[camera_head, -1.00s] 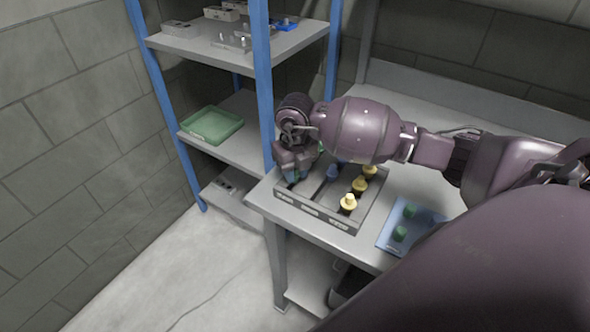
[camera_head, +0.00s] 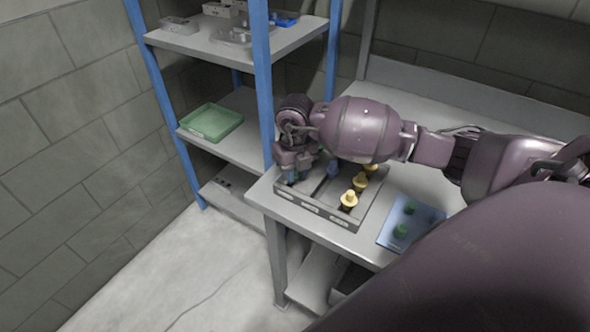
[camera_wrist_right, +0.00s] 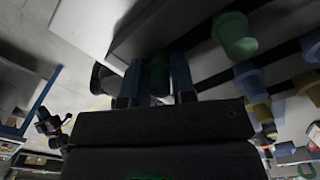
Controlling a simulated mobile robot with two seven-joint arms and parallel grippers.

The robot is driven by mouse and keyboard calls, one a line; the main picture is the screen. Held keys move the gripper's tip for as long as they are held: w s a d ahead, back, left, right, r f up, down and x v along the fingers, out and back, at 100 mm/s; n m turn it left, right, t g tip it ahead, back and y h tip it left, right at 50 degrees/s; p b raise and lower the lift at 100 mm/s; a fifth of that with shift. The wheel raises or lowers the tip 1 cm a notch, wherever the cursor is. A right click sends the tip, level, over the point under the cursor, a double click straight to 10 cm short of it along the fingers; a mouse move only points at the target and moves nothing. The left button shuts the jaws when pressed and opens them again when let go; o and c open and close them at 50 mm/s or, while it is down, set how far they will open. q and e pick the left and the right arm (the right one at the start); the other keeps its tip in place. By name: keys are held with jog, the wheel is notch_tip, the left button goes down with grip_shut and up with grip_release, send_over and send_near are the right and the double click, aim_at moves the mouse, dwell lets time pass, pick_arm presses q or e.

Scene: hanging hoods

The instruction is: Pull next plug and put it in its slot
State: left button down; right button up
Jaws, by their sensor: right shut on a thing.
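My right gripper (camera_head: 292,178) is over the left front part of a dark sorting box (camera_head: 347,223) on the table. In the right wrist view, its two blue fingers (camera_wrist_right: 155,85) are shut on a green plug (camera_wrist_right: 158,72). In the head view that plug is mostly hidden by the gripper, and whether it is seated or lifted cannot be told. The box also holds a blue plug (camera_head: 333,169) in the middle and yellow plugs (camera_head: 349,200) in a row at the right. Another green plug (camera_wrist_right: 235,38) shows in the wrist view. My left gripper is not in view.
A blue plate (camera_head: 425,222) with green plugs (camera_head: 400,230) lies right of the box. A blue-posted shelf left of the table holds a green tray (camera_head: 212,121) and, higher up, small grey parts. My right arm covers the box's back.

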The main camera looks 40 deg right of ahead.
jog(key=shift+f, duration=0.15)
jog(key=o, duration=1)
jog(key=shift+c, duration=0.2)
notch_tip(320, 180, up, 11)
jog(key=shift+f+p, duration=0.1)
jog(key=shift+p, duration=0.25)
jog(key=shift+s, duration=0.1)
